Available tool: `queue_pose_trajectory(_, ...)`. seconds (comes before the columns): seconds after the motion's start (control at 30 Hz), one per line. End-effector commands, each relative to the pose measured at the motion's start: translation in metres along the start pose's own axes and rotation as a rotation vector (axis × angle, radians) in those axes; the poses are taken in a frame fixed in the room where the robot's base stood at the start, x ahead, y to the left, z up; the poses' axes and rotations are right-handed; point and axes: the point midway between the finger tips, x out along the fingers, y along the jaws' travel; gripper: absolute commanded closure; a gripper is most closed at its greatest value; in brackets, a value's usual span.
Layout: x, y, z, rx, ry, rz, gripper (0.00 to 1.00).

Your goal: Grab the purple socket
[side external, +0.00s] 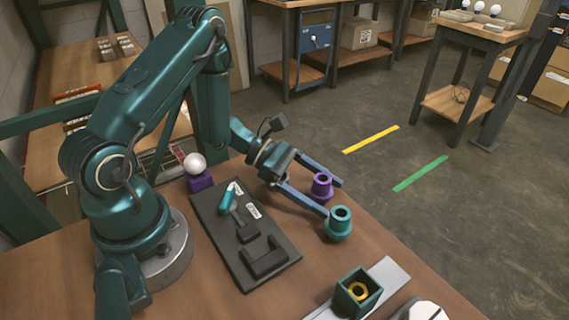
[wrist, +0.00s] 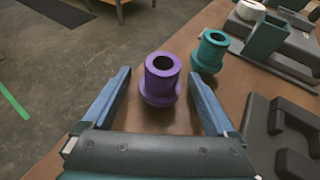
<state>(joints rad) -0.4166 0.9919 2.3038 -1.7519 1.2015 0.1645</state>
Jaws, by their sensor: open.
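The purple socket (side external: 322,186) stands upright on the brown table near its far edge. It has a flanged body and an open round top. My gripper (side external: 334,198) is open and low over the table, with its two long blue fingers on either side of the purple socket. In the wrist view the purple socket (wrist: 162,78) sits between the open fingers (wrist: 160,88), near their tips, with a gap on both sides. I cannot tell how far above the table the fingertips are.
A teal socket (side external: 339,223) stands just beside the purple one, close to one finger. A dark tray (side external: 268,272) with slots lies nearer my base. A white bulb (side external: 195,165) rests on a purple block.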

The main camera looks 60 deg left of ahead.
Motion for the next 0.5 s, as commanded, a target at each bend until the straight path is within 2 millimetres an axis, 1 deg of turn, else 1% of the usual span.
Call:
queue_pose_trajectory(0.2, 0.0005, 0.0000, 0.0000, 0.000, 0.000, 0.000, 0.08)
queue_pose_trajectory(0.23, 0.0004, 0.0000, 0.0000, 0.000, 0.000, 0.000, 0.16)
queue_pose_trajectory(0.27, 0.0004, 0.0000, 0.0000, 0.000, 0.000, 0.000, 0.28)
queue_pose_trajectory(0.3, 0.0004, 0.0000, 0.0000, 0.000, 0.000, 0.000, 0.43)
queue_pose_trajectory(0.37, 0.0004, -0.0001, 0.0000, 0.000, 0.000, 0.000, 0.66)
queue_pose_trajectory(0.4, 0.0003, -0.0001, 0.0000, 0.000, 0.000, 0.000, 0.81)
queue_pose_trajectory(0.43, 0.0003, -0.0001, 0.0000, 0.000, 0.000, 0.000, 0.93)
queue_pose_trajectory(0.47, 0.0003, -0.0001, 0.0000, 0.000, 0.000, 0.000, 1.00)
queue_pose_trajectory(0.5, 0.0003, -0.0001, 0.0001, 0.000, 0.000, 0.000, 1.00)
